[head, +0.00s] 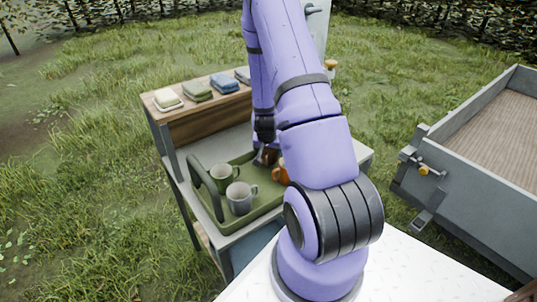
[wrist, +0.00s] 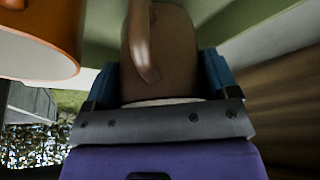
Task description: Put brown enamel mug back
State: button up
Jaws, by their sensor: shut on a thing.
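The brown mug (wrist: 172,45) fills the middle of the wrist view, with its handle toward the camera. My gripper (wrist: 160,78) is shut on it, with a blue finger on each side. In the head view the brown mug (head: 268,157) shows only in part beside my arm, over the far part of the green tray (head: 222,211). I cannot tell whether it touches the tray. The orange mug (wrist: 40,38) is close beside it in the wrist view. In the head view the orange mug (head: 281,172) is half hidden by my arm.
Several folded cloths (head: 197,89) lie on the wooden shelf (head: 205,119) behind. A grey trailer (head: 470,205) stands at the right.

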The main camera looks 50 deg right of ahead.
jog(key=shift+f, duration=1.2)
jog(key=o, duration=0.8)
jog(key=shift+f, duration=0.15)
